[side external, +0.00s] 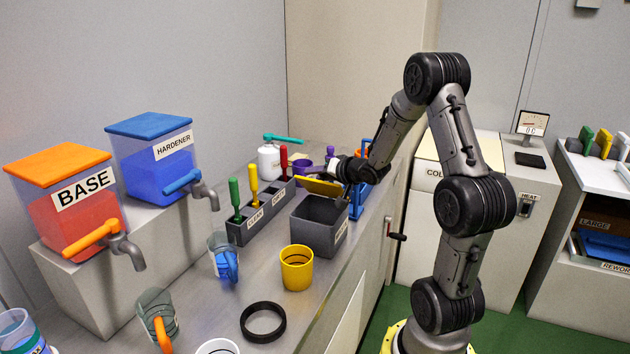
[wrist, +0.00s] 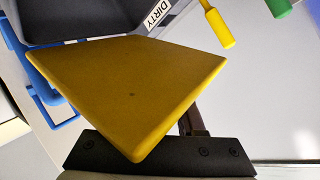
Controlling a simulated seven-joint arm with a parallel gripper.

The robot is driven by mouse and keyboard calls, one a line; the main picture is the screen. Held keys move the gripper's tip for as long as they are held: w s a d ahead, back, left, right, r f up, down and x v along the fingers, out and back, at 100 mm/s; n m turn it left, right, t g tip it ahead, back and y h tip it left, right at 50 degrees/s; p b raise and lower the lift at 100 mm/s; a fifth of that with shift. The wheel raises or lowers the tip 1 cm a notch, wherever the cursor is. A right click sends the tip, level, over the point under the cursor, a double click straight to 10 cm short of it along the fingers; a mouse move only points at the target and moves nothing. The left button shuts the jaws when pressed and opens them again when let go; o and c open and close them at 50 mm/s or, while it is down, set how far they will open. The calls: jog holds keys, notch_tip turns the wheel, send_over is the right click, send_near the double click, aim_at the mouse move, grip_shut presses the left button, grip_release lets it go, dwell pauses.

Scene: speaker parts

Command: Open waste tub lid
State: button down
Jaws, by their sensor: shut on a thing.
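The grey waste tub (side external: 318,241) stands on the metal bench in the side external view, with its dark inside visible from above. A yellow lid (side external: 322,187) is tilted above the tub's far side, apart from most of the rim. Whether its back edge touches the tub cannot be told. My gripper (side external: 340,172) is at the lid's far right end and shut on it. In the wrist view the lid (wrist: 130,90) fills the middle as a flat yellow plate. The fingertips and the exact grip are hidden.
A grey holder (side external: 250,222) with coloured-handled tools stands left of the tub. A yellow cup (side external: 297,267) is in front, and a blue rack (side external: 360,198) is close on the right. A black ring (side external: 263,322) lies nearer the camera, with bare bench around it.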

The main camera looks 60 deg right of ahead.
jog(key=shift+d+m+g+y, duration=0.4)
jog(key=shift+d+m+y, duration=1.8)
jog(key=shift+d+y, duration=0.6)
jog(key=shift+d+f, duration=0.1)
jog(key=shift+d, duration=0.1)
jog(key=c, duration=0.5)
grip_release()
jog(key=shift+a, duration=0.15)
